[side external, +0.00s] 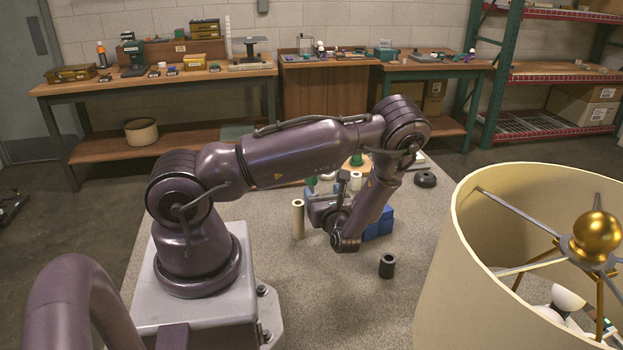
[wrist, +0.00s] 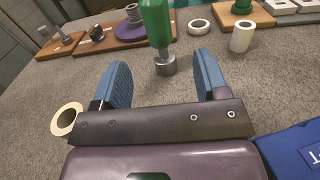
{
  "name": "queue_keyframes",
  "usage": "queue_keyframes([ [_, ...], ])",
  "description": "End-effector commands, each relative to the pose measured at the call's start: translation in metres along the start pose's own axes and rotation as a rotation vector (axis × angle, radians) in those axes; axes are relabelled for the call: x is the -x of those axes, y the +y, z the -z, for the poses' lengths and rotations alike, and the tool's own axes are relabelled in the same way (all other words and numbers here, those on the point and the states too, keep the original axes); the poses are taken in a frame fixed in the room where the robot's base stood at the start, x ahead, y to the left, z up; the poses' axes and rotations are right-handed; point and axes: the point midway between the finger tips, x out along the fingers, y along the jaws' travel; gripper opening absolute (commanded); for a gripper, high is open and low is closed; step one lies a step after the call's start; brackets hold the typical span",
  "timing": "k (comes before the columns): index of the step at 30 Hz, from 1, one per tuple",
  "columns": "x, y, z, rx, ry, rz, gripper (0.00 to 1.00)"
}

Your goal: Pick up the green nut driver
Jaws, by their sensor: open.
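The green nut driver (wrist: 157,27) shows in the wrist view, with a green handle above a grey metal socket end (wrist: 165,64). It appears upright, socket end down, ahead of my gripper. My gripper (wrist: 160,72) is open, with its two blue-padded fingers apart. The driver lies beyond the gap between the fingertips, and I see nothing held. In the side external view my arm largely hides the gripper and this spot. A bit of green (side external: 311,181) shows behind the arm there, but I cannot tell if it is the driver.
A cream tube (side external: 298,218) stands left of my gripper, and a blue bin (side external: 380,224) is to its right. A dark cylinder (side external: 387,265) stands nearer the front. A large lampshade (side external: 470,270) fills the right side. A white ring (wrist: 199,26) and a white cylinder (wrist: 242,36) are beyond the fingers.

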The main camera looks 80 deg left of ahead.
Motion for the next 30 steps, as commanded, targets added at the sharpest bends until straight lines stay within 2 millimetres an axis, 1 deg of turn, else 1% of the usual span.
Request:
queue_keyframes([
  [3, -0.024, 0.002, -0.001, 0.001, -0.002, -0.008, 0.68],
  [6, -0.043, 0.002, 0.000, 0.001, -0.001, -0.007, 0.68],
  [9, -0.057, 0.002, 0.000, 0.002, -0.001, -0.007, 0.68],
  [16, -0.073, 0.002, 0.000, 0.002, 0.000, -0.007, 0.68],
  [21, -0.100, 0.004, 0.000, 0.003, -0.001, -0.009, 0.68],
  [24, -0.112, 0.004, 0.000, 0.003, 0.000, -0.007, 0.68],
  [27, -0.118, 0.004, 0.000, 0.001, 0.001, -0.005, 0.68],
  [30, -0.119, 0.003, 0.000, 0.000, 0.001, -0.004, 0.68],
])
